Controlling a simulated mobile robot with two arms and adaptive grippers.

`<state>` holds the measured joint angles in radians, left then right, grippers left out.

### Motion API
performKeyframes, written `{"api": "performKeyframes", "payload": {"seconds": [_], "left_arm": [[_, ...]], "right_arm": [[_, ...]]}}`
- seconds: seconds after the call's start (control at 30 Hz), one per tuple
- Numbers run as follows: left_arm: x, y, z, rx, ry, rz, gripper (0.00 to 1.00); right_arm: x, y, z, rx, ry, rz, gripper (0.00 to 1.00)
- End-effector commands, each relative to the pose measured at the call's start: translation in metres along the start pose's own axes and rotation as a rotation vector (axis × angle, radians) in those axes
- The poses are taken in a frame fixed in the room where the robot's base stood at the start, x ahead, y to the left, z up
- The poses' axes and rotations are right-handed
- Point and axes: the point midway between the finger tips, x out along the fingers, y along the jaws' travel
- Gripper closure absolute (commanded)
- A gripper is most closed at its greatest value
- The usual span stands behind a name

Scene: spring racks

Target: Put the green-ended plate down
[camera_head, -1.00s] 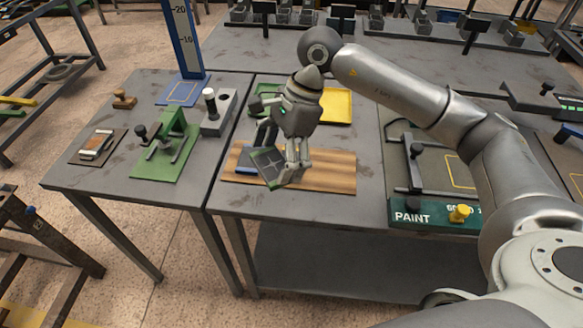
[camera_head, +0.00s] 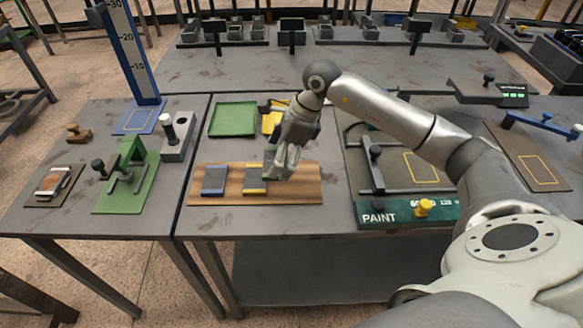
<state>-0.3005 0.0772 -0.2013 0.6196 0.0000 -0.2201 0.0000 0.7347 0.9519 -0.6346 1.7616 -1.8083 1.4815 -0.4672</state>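A wooden board (camera_head: 305,187) lies on the middle table. A dark plate with a blue end (camera_head: 214,180) lies flat on its left part. A dark plate with a yellow end (camera_head: 255,184) lies beside it, near the middle. My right gripper (camera_head: 283,172) points down over the board, just right of the yellow-ended plate. It appears shut on the green-ended plate (camera_head: 269,160), of which only a narrow greenish strip shows beside the fingers. The fingers hide the rest, and I cannot tell whether it touches the board. My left gripper is not in view.
A green tray (camera_head: 233,119) and a yellow tray (camera_head: 271,122) stand behind the board. The paint station (camera_head: 378,213) is to the right. A green fixture (camera_head: 127,180) stands on the left table. The board's right end is bare.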

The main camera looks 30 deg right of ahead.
Motion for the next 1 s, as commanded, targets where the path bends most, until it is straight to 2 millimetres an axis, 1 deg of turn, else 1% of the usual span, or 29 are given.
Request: {"api": "performKeyframes", "payload": {"seconds": [0.03,0.1,0.23,0.43,0.53,0.67,0.77,1.0], "left_arm": [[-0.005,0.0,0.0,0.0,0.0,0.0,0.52],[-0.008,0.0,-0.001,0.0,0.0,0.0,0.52],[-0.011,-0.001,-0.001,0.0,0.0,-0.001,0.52],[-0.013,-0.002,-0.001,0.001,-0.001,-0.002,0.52],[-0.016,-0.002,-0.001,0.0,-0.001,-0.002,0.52],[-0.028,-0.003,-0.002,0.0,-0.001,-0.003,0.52],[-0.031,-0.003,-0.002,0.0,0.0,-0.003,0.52],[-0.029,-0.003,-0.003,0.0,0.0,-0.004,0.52]], "right_arm": [[0.006,-0.003,-0.009,0.003,0.0,0.005,0.61],[0.013,-0.008,-0.019,0.003,0.0,0.004,0.61],[0.023,-0.015,-0.034,-0.001,-0.001,0.002,0.61],[0.03,-0.02,-0.042,-0.002,-0.003,0.002,0.61],[0.034,-0.023,-0.051,0.0,-0.001,0.002,0.61],[0.051,-0.022,-0.056,0.0,-0.002,0.006,0.61],[0.06,-0.023,-0.06,-0.002,-0.004,0.003,0.61],[0.063,-0.024,-0.061,-0.004,-0.004,0.001,0.61]]}}
